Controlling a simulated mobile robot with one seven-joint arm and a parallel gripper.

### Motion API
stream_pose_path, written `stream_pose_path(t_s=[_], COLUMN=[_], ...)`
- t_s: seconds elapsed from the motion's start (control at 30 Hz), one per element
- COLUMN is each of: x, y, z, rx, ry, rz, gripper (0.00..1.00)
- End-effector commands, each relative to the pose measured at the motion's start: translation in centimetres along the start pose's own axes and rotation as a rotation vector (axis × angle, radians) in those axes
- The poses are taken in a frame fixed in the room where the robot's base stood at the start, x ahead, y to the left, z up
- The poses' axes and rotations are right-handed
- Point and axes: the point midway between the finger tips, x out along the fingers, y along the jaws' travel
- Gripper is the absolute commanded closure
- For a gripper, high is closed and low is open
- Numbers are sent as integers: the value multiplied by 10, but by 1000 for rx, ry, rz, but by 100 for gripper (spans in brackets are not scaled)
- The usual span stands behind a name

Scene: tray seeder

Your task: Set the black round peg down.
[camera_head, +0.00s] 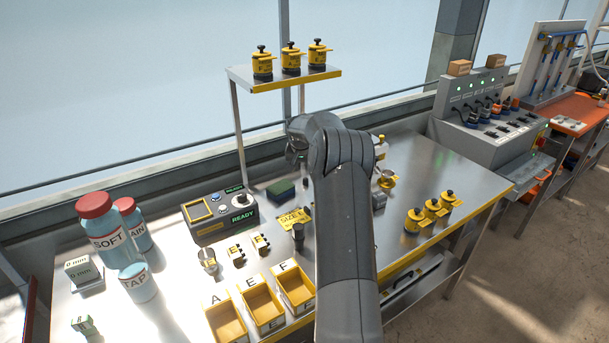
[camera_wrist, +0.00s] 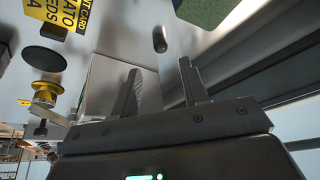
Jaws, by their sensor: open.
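A small black round peg (camera_wrist: 160,40) shows at the top middle of the wrist view, between the yellow card and the green block. It lies beyond my fingertips and clear of both fingers. My gripper (camera_wrist: 160,67) is open, with nothing between its fingers. In the head view my arm covers much of the bench's middle, and my gripper is largely hidden there. A black upright cylinder (camera_head: 298,236) stands in front of the yellow card in that view; I cannot tell whether it is the same peg.
The yellow seed card (camera_head: 293,217) and green block (camera_head: 280,189) lie nearby. Yellow bins (camera_head: 226,322) stand at the front. The grey READY box (camera_head: 222,214) and bottles (camera_head: 100,226) are left. Yellow-black pots (camera_head: 432,209) stand right; a raised shelf (camera_head: 284,80) stands behind.

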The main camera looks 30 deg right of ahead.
Motion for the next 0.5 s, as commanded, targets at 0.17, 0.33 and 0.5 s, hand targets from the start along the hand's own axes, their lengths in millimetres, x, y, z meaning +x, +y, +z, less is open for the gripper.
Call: stream_pose_path(t_s=[0.17, 0.33, 0.5], x=[-28, -41, -83], y=[-1, -2, -20], z=[0, 2, 14], rx=[-1, -6, -55], ry=[1, 0, 10], rz=[-1, -1, -8], gripper=[59, 59, 59])
